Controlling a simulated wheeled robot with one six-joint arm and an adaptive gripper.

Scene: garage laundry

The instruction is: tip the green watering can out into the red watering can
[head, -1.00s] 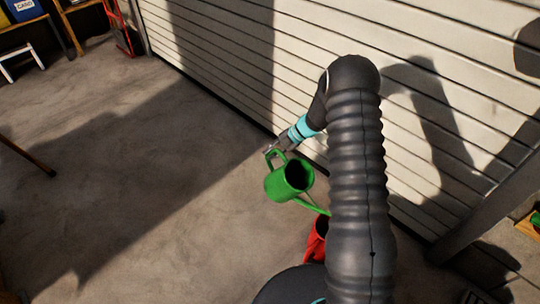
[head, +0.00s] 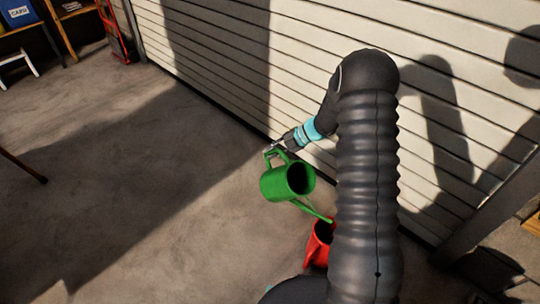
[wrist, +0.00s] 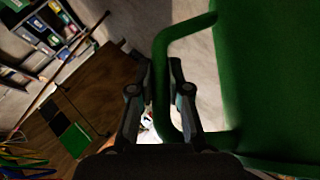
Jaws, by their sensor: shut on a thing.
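The green watering can (head: 275,184) hangs from my gripper (head: 272,151) in the head view, tilted with its dark opening facing right. Its spout slopes down to the right, the tip near the red watering can. My gripper is shut on the green can's handle, which also shows between the fingers in the wrist view, with the green can (wrist: 275,80) filling the right side. The red watering can (head: 318,243) is below and to the right, partly hidden behind my arm. I cannot tell whether the spout tip is over its opening. No flowing liquid shows.
A pale slatted garage door (head: 300,60) stands behind my arm. Shelves with boxes (head: 20,12) and a red hand truck (head: 112,32) are at the far left. The concrete floor (head: 110,180) on the left is mostly clear.

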